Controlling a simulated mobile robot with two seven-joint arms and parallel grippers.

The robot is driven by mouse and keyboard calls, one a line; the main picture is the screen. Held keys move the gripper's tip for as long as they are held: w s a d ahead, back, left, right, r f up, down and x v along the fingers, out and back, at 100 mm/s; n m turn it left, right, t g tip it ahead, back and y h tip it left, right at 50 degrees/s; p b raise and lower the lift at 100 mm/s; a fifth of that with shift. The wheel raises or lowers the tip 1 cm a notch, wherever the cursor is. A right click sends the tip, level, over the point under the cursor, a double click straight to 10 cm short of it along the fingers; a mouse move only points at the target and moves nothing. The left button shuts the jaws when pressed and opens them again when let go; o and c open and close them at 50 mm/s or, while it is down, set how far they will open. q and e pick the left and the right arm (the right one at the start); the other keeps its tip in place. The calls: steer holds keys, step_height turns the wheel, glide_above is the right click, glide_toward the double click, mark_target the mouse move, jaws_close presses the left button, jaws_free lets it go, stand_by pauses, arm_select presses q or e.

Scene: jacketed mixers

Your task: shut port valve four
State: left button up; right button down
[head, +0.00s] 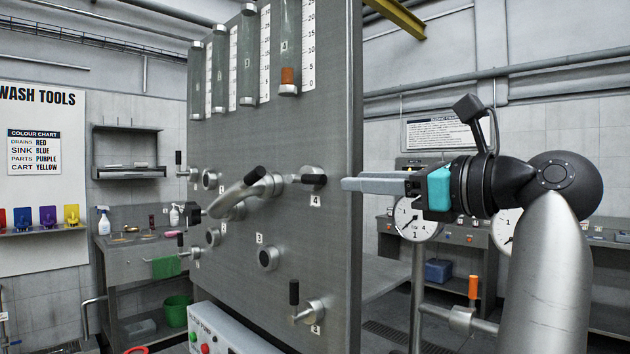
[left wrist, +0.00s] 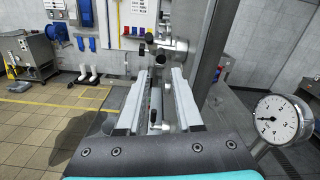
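Port valve four (head: 313,180) is on the grey panel, just above the label 4. In the left wrist view the two fingers (left wrist: 158,100) are spread apart with nothing gripped. Valve fittings show beyond the fingertips there, but I cannot tell which is valve four. My right gripper is not in view.
A large curved spout (head: 240,192) stands out left of valve four. A round gauge (left wrist: 277,118) stands right of the gripper.

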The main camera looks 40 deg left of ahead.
mark_target(308, 180)
arm_select(q)
steer(key=a, duration=0.7)
steer(key=w+a, duration=0.1)
steer(key=a, duration=0.3)
steer(key=shift+w, duration=0.1)
jaws_close()
stand_by(1.0)
